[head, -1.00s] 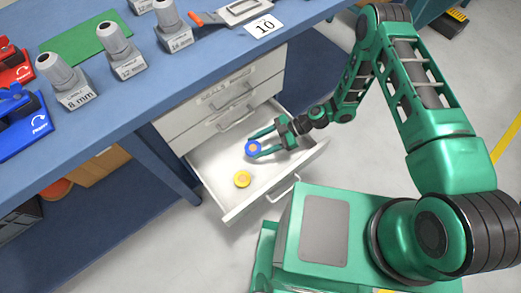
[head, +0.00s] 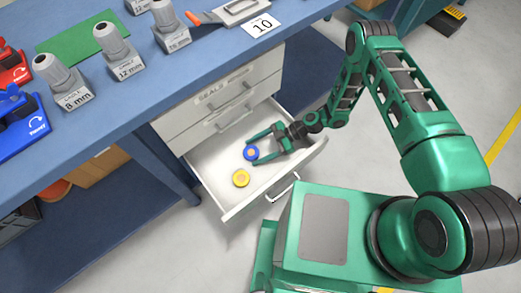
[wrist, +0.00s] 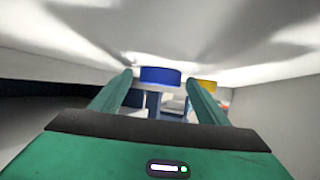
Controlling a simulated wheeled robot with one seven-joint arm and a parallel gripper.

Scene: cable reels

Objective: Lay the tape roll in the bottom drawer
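The bottom drawer (head: 218,200) is pulled out, with a pale, shallow interior. A blue tape roll (head: 251,153) with an orange-tan centre lies flat on the drawer floor. A yellow roll (head: 241,178) lies a little in front of it, apart from it. My gripper (head: 257,149) is low inside the drawer, its green fingers spread on either side of the blue roll. In the wrist view, the blue roll (wrist: 160,76) shows at the fingertips with gaps to both fingers. The yellow roll (wrist: 203,86) shows partly behind the right finger.
Closed drawers (head: 222,98) sit above the open one, under the blue workbench (head: 190,80). The drawer's front wall and handle (head: 283,189) stand near my base.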

